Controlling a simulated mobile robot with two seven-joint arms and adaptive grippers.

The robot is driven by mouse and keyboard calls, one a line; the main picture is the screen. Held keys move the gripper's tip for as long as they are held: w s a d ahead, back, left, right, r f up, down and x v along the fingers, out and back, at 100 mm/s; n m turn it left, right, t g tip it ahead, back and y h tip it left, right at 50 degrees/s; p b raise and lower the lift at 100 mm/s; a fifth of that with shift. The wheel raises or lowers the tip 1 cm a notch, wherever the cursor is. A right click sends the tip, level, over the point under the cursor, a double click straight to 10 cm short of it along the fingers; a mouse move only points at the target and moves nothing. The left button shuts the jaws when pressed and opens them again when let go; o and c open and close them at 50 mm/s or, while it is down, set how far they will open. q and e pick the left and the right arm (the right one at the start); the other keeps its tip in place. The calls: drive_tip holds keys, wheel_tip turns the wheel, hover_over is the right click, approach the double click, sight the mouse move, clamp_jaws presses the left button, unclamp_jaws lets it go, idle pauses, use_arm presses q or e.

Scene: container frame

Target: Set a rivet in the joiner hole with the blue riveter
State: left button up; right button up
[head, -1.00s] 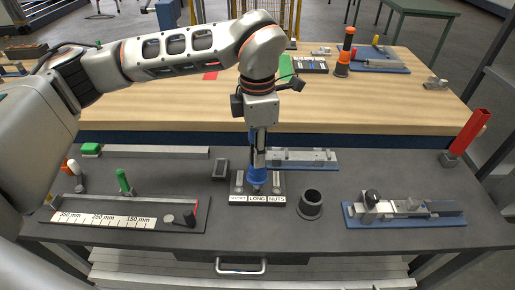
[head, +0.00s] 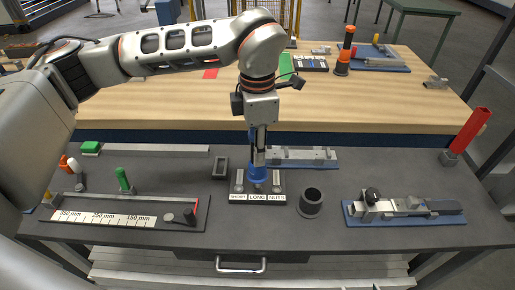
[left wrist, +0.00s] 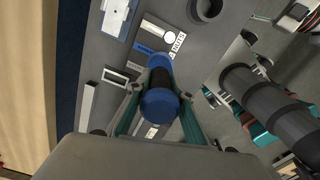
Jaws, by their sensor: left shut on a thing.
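My left gripper (head: 259,157) is shut on the blue riveter (head: 258,174) and holds it upright over the labelled tray marked SHORT, LONG and NUTS (head: 234,192). In the left wrist view the riveter (left wrist: 160,104) sits between the two fingers, blue at both ends with a dark middle. Its lower tip is close above the tray; I cannot tell whether it touches or carries a rivet. A blue plate with metal bars and a dark knob (head: 447,219) lies at the right. A joiner hole cannot be made out. My right gripper is not in view.
A dark round cup (head: 311,204) stands right of the tray. A second blue plate with a metal bar (head: 326,165) lies behind it. A ruler stop board (head: 130,222), green pin (head: 124,181) and small dark box (head: 220,168) are left. A red holder (head: 470,131) stands far right.

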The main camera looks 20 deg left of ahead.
use_arm(q)
drive_tip(key=shift+f+b, duration=0.55)
drive_tip(key=shift+f, duration=0.35)
idle(0.3)
drive_tip(key=shift+r+p, duration=1.05)
drive_tip(key=shift+r, duration=0.6)
drive_tip(key=shift+r+p, duration=1.25)
drive_tip(key=shift+r, duration=0.9)
